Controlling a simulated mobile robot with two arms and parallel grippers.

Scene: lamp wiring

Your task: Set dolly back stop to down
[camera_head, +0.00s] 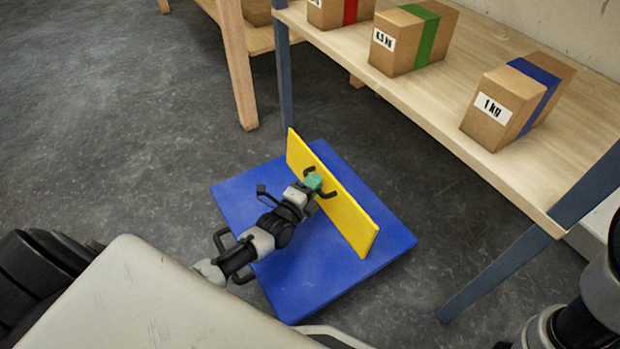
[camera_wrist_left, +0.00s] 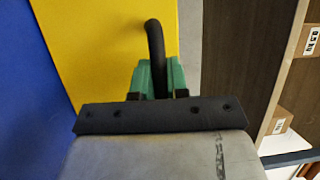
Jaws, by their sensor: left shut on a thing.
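The blue dolly (camera_head: 298,290) lies on the floor below the shelf. Its yellow back stop (camera_head: 347,217) stands upright across the dolly and fills much of the left wrist view (camera_wrist_left: 105,45). A black handle (camera_head: 331,194) sticks out from the stop; it also shows in the left wrist view (camera_wrist_left: 155,45). My left gripper (camera_head: 313,181), with green fingertips, is shut on this handle. The fingertips (camera_wrist_left: 158,78) partly hide the handle's lower part. My right gripper is not in view; only part of my right arm shows at the lower right.
A wooden shelf (camera_head: 440,110) with blue-grey legs stands beside the dolly. On it are boxes with red, green (camera_head: 412,40) and blue (camera_head: 515,98) bands. One shelf leg (camera_head: 285,80) rises close behind the dolly. The floor left of the dolly is clear.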

